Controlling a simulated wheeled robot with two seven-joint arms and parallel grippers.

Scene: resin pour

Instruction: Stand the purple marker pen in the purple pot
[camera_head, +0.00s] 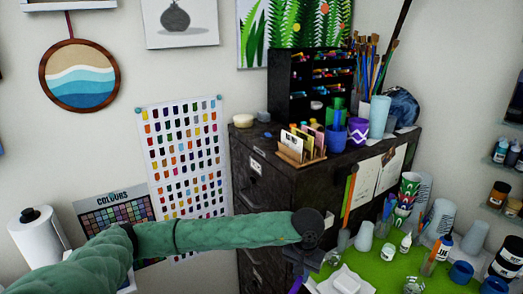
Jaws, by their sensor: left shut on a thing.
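The purple pot (358,133), with a white zigzag pattern, stands upright on top of the dark cabinet. A blue pot (335,138) is close on its left and a tall light blue cup (379,117) close on its right. My left gripper (299,272) points down in front of the cabinet, well below and left of the purple pot. It is shut on a purple thing, which looks like the purple marker pen (295,285). Only a short piece of the pen shows at the picture's bottom edge. My right gripper is not in view.
A wooden card rack (300,150) stands left of the pots, and a black marker organiser (307,84) behind them. Brushes stand behind the light blue cup. The green worktop (375,273) at lower right holds several cups and bottles. The cabinet top (262,137) is partly bare at left.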

